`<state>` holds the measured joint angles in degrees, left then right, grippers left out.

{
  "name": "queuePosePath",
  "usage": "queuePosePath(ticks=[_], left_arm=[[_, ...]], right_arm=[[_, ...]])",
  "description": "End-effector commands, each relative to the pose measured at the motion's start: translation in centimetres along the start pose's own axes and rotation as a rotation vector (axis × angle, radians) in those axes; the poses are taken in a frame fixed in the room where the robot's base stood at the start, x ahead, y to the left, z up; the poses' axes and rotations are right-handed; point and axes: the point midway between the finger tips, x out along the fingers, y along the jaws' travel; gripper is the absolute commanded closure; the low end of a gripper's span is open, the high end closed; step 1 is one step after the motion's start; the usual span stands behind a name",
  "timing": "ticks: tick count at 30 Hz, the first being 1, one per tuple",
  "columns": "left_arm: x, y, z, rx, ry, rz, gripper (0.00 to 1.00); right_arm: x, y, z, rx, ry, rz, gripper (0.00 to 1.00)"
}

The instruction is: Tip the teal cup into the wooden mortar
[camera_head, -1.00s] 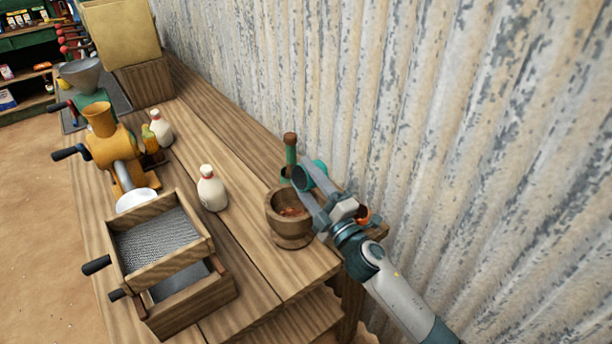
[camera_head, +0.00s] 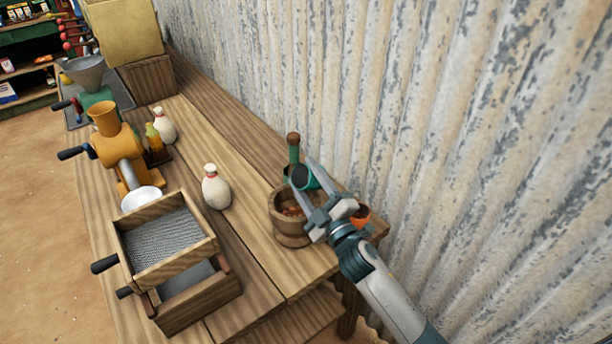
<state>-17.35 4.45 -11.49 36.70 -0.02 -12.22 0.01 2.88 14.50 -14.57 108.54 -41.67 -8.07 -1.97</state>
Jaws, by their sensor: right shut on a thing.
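The teal cup (camera_head: 303,178) is held by my right gripper (camera_head: 305,183), which is shut on it. The cup is tilted, with its dark mouth facing left and toward me, just above the far rim of the wooden mortar. The wooden mortar (camera_head: 291,232) stands upright near the right end of the table. Some reddish-brown contents (camera_head: 293,210) show inside it, and my gripper hides part of its right side. Whether anything remains in the cup cannot be seen. My left gripper is not in view.
A green bottle with a brown top (camera_head: 293,148) stands behind the cup. A small orange pot (camera_head: 361,213) is right of my gripper. A white bottle (camera_head: 215,188), a wooden sieve box (camera_head: 170,250) and a yellow grinder (camera_head: 115,145) stand left. The corrugated wall (camera_head: 450,120) is close on the right.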

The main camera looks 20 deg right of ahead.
Motion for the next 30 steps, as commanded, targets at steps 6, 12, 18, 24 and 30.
queuePosePath(ticks=[6,12,18,24,30], left_arm=[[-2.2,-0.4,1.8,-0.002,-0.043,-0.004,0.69],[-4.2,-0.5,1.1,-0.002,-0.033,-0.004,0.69],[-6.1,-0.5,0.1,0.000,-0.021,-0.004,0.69],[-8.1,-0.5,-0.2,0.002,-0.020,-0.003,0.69],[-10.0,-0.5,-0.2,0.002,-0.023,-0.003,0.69]], right_arm=[[0.3,1.1,-0.3,0.150,-0.041,0.004,0.75],[0.4,1.5,-0.4,0.328,-0.090,0.005,0.75],[0.5,1.8,-0.4,0.494,-0.134,0.006,0.75],[0.5,2.0,-0.4,0.649,-0.175,0.006,0.75],[0.7,2.6,-0.4,0.774,-0.209,0.006,0.75]])
